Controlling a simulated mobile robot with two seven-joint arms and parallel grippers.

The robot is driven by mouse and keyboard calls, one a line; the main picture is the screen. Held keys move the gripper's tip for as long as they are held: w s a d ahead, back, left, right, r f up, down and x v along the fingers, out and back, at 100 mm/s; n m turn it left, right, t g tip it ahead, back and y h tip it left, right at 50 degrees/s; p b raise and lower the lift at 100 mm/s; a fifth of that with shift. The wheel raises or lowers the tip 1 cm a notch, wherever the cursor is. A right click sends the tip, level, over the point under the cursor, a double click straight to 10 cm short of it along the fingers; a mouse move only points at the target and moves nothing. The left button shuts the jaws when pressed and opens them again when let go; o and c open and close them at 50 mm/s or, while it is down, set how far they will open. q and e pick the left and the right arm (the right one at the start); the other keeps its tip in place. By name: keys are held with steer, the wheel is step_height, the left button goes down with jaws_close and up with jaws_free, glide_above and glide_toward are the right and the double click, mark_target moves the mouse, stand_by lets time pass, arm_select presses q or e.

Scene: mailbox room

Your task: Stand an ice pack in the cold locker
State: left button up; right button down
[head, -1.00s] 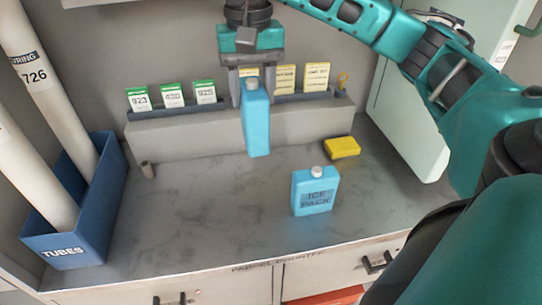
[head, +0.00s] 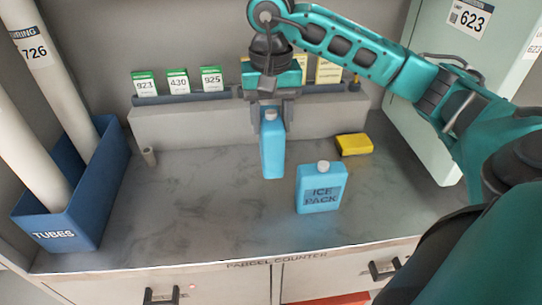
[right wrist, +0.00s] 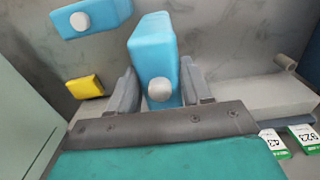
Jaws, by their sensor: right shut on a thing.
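My right gripper (head: 271,110) is shut on a light-blue ice pack (head: 272,150) by its upper part, with the white cap up. The pack hangs upright in front of the grey ledge; I cannot tell whether its base touches the counter. The right wrist view shows this pack (right wrist: 154,52) between both fingers. A second ice pack (head: 321,190), lettered ICE PACK, stands upright on the counter to the right, apart from it; it also shows in the right wrist view (right wrist: 92,18). My left gripper is out of view. No cold locker is clearly identifiable.
A blue TUBES box (head: 72,222) with long tubes stands at the left. A yellow block (head: 354,145) lies behind the second pack. Numbered cards (head: 178,82) line the ledge (head: 185,125).

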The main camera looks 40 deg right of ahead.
steer(key=shift+f, duration=4)
steer(key=shift+f+b, duration=0.25)
steer(key=shift+b, duration=0.2)
steer(key=shift+c, duration=2.4)
jaws_free()
steer(key=shift+r, duration=0.1)
